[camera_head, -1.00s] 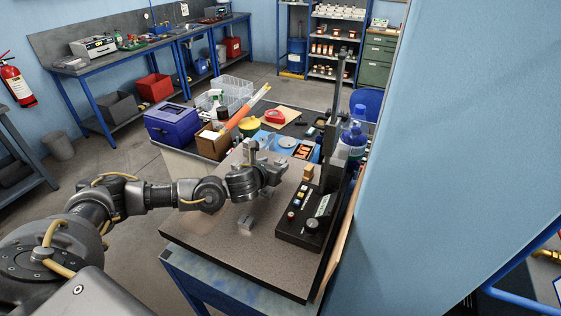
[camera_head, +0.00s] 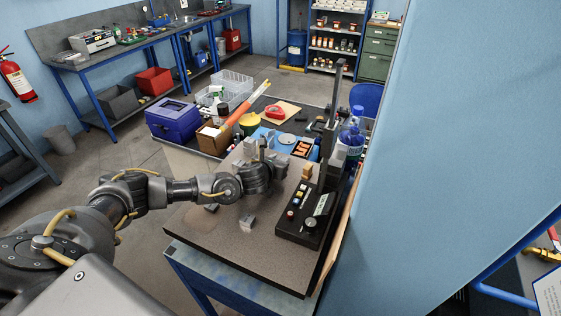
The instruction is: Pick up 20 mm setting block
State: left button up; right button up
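Small grey metal blocks are on the speckled bench plate (camera_head: 215,235). One grey block (camera_head: 247,222) lies near the front middle, below my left arm's wrist. Another grey block (camera_head: 250,147) stands farther back, behind my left gripper (camera_head: 274,160). I cannot read any size, so I cannot tell which is the 20 mm setting block. My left gripper is over the middle of the plate, apart from the front block. Its fingers are small and partly hidden, and I cannot tell whether they are open. My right gripper is not in view.
A black stand with a control panel (camera_head: 303,218) and a tall column (camera_head: 333,110) stands on the plate's right. A brass-coloured piece (camera_head: 307,171) is beside it. A small dark piece (camera_head: 211,208) lies at left. Behind are a blue box (camera_head: 172,118) and an orange tube (camera_head: 240,110). The plate's front is clear.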

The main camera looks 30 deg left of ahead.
pick_arm(q)
jog(key=c, duration=0.3)
jog(key=shift+r, duration=0.1)
jog(key=shift+r+b, duration=0.25)
jog(key=shift+b, duration=0.15)
jog(key=shift+r+b, duration=0.95)
jog(key=s+d+r+p, duration=0.1)
jog(key=s+d+r, duration=0.2)
jog(key=s+r, duration=0.7)
jog(key=s, duration=0.3)
jog(key=shift+s+d+r+p, duration=0.2)
jog(key=shift+s+r+p, duration=0.05)
jog(key=shift+s+p, duration=0.1)
